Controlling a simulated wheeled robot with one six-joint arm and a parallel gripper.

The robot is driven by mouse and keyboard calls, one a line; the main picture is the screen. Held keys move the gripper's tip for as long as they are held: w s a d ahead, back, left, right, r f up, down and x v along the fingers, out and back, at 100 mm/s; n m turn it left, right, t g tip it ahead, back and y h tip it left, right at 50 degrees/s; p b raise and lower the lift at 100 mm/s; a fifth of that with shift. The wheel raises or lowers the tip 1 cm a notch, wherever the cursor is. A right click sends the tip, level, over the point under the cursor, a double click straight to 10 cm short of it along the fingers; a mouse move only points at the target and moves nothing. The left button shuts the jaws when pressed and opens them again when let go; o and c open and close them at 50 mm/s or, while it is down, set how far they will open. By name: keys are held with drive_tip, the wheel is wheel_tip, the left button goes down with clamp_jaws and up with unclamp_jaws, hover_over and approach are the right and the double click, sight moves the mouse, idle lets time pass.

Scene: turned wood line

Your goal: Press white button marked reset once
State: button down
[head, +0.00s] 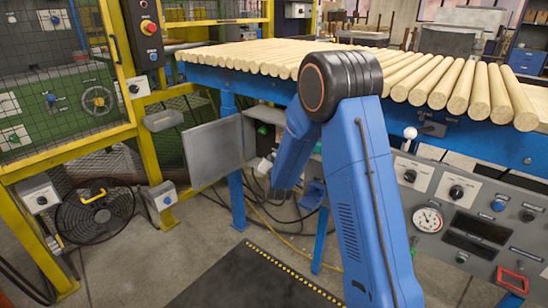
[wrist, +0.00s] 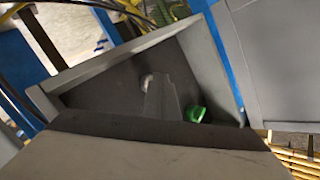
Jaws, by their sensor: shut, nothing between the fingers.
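A small white round button (wrist: 147,82) shows in the wrist view on the dark panel inside an open grey box (wrist: 85,72). No reset marking can be read on it. A green button (wrist: 197,114) sits on the same panel, to the right. My gripper (wrist: 160,80) is shut and empty. Its grey fingers reach over the panel, with their tips just right of the white button in the picture and partly over its edge. Whether they touch it, I cannot tell. In the head view my blue arm reaches down beside the table, and the gripper end is not clear there.
An open grey door (head: 213,152) stands left of my forearm. A blue table (head: 400,115) carries turned wood rods (head: 290,52). A control panel (head: 470,215) is at right. A fan (head: 95,215) and yellow guard frame (head: 75,150) are at left. Cables lie beneath the table.

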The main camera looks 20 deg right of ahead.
drive_tip(key=shift+d+r, duration=0.2)
drive_tip(key=shift+s+a+f, duration=0.1)
drive_tip(key=shift+s+a, duration=0.45)
drive_tip(key=shift+a, duration=0.2)
drive_tip(key=shift+s+a, duration=0.5)
drive_tip(key=shift+a, duration=0.3)
drive_tip(key=shift+s+a+f, duration=0.1)
drive_tip(key=shift+s+a, duration=0.45)
drive_tip(key=shift+a, duration=0.2)
drive_tip(key=shift+r, duration=0.15)
